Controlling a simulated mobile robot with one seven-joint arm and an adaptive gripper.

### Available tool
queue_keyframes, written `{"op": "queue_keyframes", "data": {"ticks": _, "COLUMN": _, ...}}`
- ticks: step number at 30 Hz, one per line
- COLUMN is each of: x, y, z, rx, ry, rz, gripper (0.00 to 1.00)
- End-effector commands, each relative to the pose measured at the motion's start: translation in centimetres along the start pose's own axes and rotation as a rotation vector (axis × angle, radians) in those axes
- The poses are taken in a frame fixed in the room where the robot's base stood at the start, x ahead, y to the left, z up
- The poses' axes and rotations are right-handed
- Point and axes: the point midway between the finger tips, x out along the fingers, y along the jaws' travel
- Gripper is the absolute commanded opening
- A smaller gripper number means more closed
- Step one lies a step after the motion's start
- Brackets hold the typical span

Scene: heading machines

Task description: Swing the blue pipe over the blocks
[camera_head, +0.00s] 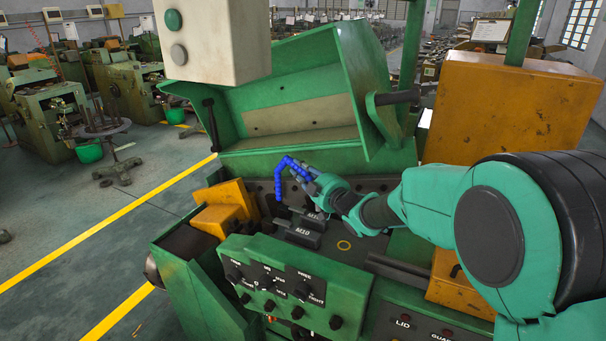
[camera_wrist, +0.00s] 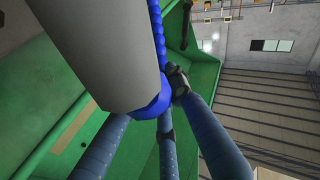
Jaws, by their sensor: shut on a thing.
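The blue pipe (camera_head: 281,171) is a segmented, bent hose above the machine bed in the head view. Its upper part reaches my gripper (camera_head: 312,182), and its free end hangs down to the left. In the wrist view, my gripper (camera_wrist: 168,108) has its fingers closed around the blue pipe (camera_wrist: 158,40), partly hidden behind a pale grey cylinder. The dark blocks lie on the bed below: one marked MID (camera_head: 297,232) and another (camera_head: 312,214) just behind it. The pipe's free end hangs near their left side; whether it touches anything is unclear.
The green raised lid (camera_head: 300,95) stands open behind the bed. A green control panel (camera_head: 290,285) with knobs is in front. Yellow blocks (camera_head: 222,208) are at left, a yellow housing (camera_head: 515,110) at right. A pale control box (camera_head: 212,40) hangs above.

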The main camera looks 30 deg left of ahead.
Motion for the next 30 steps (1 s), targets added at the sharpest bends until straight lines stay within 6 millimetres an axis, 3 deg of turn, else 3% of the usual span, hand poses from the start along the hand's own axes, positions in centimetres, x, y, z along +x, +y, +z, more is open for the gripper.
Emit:
{"op": "queue_keyframes", "data": {"ticks": 13, "x": 0.00, "y": -0.16, "z": -0.09, "rx": -0.001, "ry": -0.005, "rz": 0.006, "gripper": 0.00}}
{"op": "queue_keyframes", "data": {"ticks": 14, "x": 0.00, "y": -0.16, "z": -0.09, "rx": -0.001, "ry": -0.004, "rz": 0.005, "gripper": 0.24}}
{"op": "queue_keyframes", "data": {"ticks": 16, "x": 0.01, "y": -0.16, "z": -0.09, "rx": -0.001, "ry": -0.004, "rz": 0.006, "gripper": 0.37}}
{"op": "queue_keyframes", "data": {"ticks": 30, "x": -0.37, "y": -0.09, "z": -0.07, "rx": 0.000, "ry": -0.005, "rz": 0.006, "gripper": 0.37}}
